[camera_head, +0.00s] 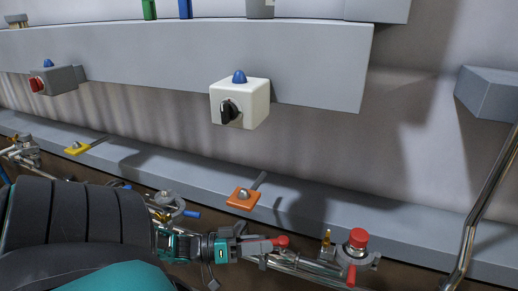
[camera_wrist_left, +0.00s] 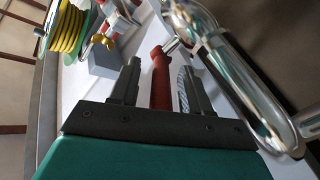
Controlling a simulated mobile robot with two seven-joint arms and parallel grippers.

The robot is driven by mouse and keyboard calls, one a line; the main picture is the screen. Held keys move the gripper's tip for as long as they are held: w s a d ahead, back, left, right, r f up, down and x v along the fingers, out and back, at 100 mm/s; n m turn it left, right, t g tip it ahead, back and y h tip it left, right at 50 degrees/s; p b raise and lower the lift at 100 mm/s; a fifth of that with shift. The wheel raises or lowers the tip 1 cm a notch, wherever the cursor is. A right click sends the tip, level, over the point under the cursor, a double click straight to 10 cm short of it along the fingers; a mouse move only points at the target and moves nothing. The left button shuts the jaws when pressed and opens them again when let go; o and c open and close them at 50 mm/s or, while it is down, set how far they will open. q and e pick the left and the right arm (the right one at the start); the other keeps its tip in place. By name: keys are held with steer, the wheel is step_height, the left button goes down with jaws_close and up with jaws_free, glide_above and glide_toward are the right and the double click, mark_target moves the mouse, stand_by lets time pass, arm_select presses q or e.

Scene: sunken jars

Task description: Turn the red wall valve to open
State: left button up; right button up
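A red valve handle (camera_wrist_left: 160,78) on a silver stem lies lengthwise between the two fingers of my left gripper (camera_wrist_left: 160,85) in the left wrist view. The fingers are apart, with narrow gaps showing on both sides of the handle. In the head view my left gripper (camera_head: 268,243) is low in the middle, and the red handle's end (camera_head: 282,241) shows at its fingertips. The gripper partly hides the handle and the pipe behind it. My right gripper is not in view.
A red-topped fitting (camera_head: 358,240) with a red lever stands right of the gripper. A white switch box (camera_head: 238,104) is above, and an orange plate (camera_head: 243,198) lies on the ledge. A chrome rail (camera_head: 482,215) rises at right; a large chrome pipe (camera_wrist_left: 222,75) is close in the wrist view.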

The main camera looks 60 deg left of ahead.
arm_select(q)
steer(key=p+v, duration=0.1)
steer(key=v, duration=0.6)
steer(key=shift+s+p, duration=0.25)
steer(key=shift+p, duration=0.05)
steer(key=shift+a, duration=0.1)
